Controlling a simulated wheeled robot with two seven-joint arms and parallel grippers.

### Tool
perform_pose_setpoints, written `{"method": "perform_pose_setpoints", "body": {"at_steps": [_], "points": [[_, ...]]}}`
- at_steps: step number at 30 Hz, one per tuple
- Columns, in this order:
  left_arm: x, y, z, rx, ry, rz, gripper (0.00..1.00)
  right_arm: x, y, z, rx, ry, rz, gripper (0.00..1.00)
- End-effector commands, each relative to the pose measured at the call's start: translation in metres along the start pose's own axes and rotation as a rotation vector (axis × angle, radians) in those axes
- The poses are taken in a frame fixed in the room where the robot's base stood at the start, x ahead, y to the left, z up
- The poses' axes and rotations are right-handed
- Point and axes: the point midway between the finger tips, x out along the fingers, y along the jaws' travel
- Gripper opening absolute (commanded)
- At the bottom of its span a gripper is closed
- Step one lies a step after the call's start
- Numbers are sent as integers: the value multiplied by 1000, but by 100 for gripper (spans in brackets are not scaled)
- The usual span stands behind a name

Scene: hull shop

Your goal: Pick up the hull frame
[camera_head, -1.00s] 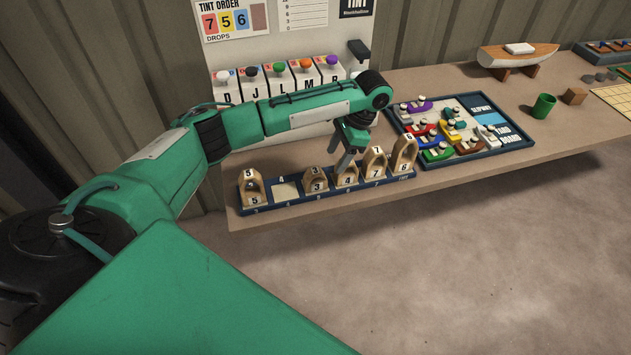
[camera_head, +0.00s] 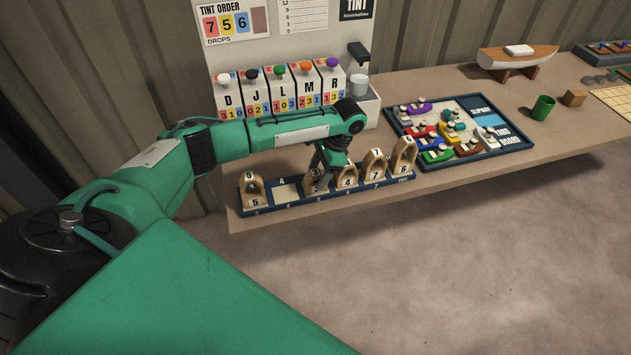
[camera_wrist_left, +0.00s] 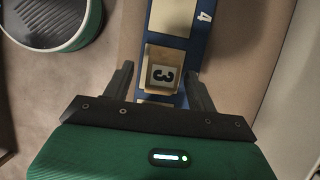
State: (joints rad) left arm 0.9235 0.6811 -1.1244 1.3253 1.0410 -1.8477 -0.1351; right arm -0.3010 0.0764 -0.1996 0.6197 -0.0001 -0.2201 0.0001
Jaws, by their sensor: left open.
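Several wooden hull frames with numbers stand in a blue rack (camera_head: 292,206) along the table's front edge. The frame numbered 3 (camera_head: 311,188) is partly hidden behind my left gripper (camera_head: 321,172). In the left wrist view, this frame (camera_wrist_left: 161,73) lies between the two dark fingers of my left gripper (camera_wrist_left: 162,83). The fingers are open, one on each side of it. I cannot tell whether either touches it. Other frames show 5 (camera_head: 254,192), 4 (camera_head: 347,178), 7 (camera_head: 374,166) and 6 (camera_head: 403,158). The slot marked 4 (camera_head: 285,191) is empty. My right gripper is not in view.
A dispenser with lettered units (camera_head: 280,92) stands behind my left arm. A white cup (camera_head: 359,85) sits under its spout. A board with colored boats (camera_head: 511,138), a green cup (camera_head: 543,107), a wooden cube (camera_head: 574,97) and a model hull (camera_head: 517,58) lie to the right.

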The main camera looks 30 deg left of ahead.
Motion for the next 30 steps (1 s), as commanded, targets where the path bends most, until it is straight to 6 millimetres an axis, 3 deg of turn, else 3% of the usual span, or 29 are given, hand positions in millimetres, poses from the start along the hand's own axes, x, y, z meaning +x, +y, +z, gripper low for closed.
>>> {"method": "perform_pose_setpoints", "body": {"at_steps": [6, 15, 17, 23, 30], "points": [[31, -2, 3, -1, -3, 1, 58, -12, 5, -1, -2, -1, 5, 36], [38, -2, 2, 0, 0, 0, 58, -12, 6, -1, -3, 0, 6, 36], [38, -2, 2, 0, 0, 0, 50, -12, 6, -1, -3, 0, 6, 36], [38, -2, 2, 0, 0, 0, 11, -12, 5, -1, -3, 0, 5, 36], [37, -2, 2, 0, 0, 0, 8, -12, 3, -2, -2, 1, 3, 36]]}}
